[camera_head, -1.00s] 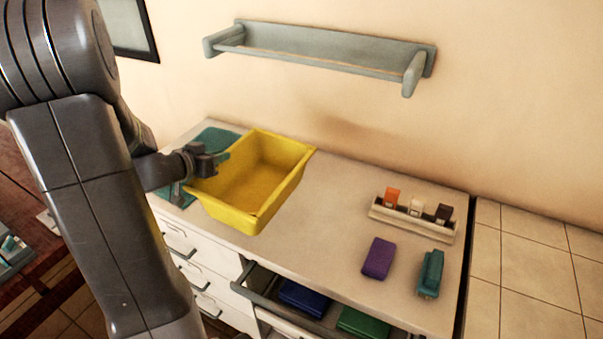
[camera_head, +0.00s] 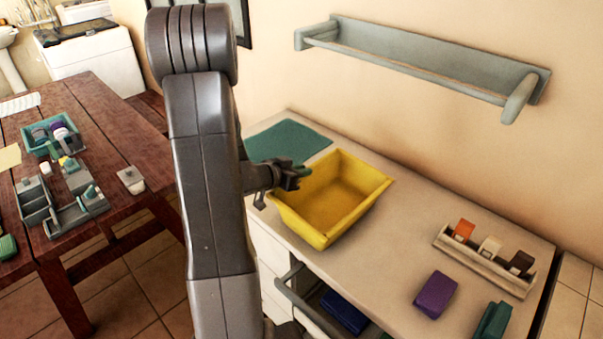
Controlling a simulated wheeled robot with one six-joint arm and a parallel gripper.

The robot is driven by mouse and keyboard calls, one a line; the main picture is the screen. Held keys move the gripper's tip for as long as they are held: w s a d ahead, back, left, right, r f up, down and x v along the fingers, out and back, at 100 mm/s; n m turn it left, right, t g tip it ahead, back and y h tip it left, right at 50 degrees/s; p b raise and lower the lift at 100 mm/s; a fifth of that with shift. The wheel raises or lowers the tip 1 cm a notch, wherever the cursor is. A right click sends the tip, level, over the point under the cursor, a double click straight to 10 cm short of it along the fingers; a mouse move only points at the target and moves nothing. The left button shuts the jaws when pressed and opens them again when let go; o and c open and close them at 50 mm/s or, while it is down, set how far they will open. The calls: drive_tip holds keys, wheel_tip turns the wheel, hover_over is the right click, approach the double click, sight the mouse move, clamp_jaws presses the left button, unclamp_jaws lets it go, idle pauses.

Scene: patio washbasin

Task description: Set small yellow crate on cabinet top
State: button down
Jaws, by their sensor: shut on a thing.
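The small yellow crate (camera_head: 322,238) is at the cabinet top (camera_head: 395,250), over its left part, with its open side up and its inside empty. My gripper (camera_head: 298,176) is shut on the crate's left rim. The crate looks roughly level. I cannot tell from this view whether its base touches the cabinet top or hangs a little above it. My arm hides part of the cabinet's left side.
A teal mat (camera_head: 288,141) lies behind the crate. A purple block (camera_head: 436,295), a teal item (camera_head: 493,321) and a holder (camera_head: 484,262) with small items stand to the right. A drawer below is open. A wall shelf (camera_head: 425,65) hangs above. A wooden table (camera_head: 110,135) is left.

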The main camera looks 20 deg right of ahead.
drive_tip(key=shift+f, duration=0.25)
drive_tip(key=c, duration=1.4)
unclamp_jaws()
drive_tip(key=v, duration=1.2)
drive_tip(key=shift+s+r, duration=0.1)
